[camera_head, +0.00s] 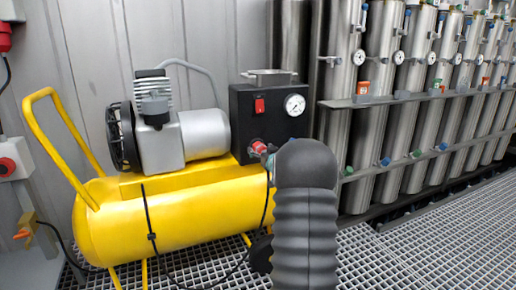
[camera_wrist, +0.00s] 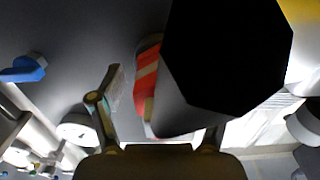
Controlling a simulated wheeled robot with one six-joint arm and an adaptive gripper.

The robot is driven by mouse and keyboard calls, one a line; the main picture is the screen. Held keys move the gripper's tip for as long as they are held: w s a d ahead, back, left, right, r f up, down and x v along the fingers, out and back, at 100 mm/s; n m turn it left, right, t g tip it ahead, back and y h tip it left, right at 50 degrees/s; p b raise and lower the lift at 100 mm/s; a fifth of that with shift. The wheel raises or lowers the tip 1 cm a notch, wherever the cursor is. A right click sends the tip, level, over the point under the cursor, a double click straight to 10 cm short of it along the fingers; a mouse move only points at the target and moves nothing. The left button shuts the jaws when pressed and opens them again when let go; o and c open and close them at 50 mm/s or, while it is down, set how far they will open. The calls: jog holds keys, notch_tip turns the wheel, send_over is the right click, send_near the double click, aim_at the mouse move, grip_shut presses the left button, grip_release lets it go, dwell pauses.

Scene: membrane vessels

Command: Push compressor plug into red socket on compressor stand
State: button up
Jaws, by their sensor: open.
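The yellow compressor (camera_head: 170,222) stands left of centre in the head view. Its black box (camera_head: 262,108) carries a red switch and a round gauge. A small red fitting (camera_head: 257,147) sits low on the box front. My gripper (camera_head: 267,159) is beside this fitting, mostly hidden behind my dark arm. In the wrist view the jaws of my gripper (camera_wrist: 158,122) are apart. A red-and-pale striped part (camera_wrist: 148,80) and a large dark faceted cylinder (camera_wrist: 228,55) are beyond and between them. I cannot tell which part is the plug, or whether the jaws touch anything.
A red round part (camera_head: 7,165) is on a grey wall box at left, with another red part (camera_head: 4,38) above. An orange-handled fitting (camera_head: 22,234) is at lower left. Steel vessels (camera_head: 380,110) and rails line the right. Open grating (camera_head: 370,255) lies at front right.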

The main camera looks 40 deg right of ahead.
dwell(0.9)
grip_shut()
jog(key=b+v, duration=0.1)
jog(key=v, duration=0.5)
jog(key=shift+b, duration=0.35)
dwell(1.0)
dwell(0.3)
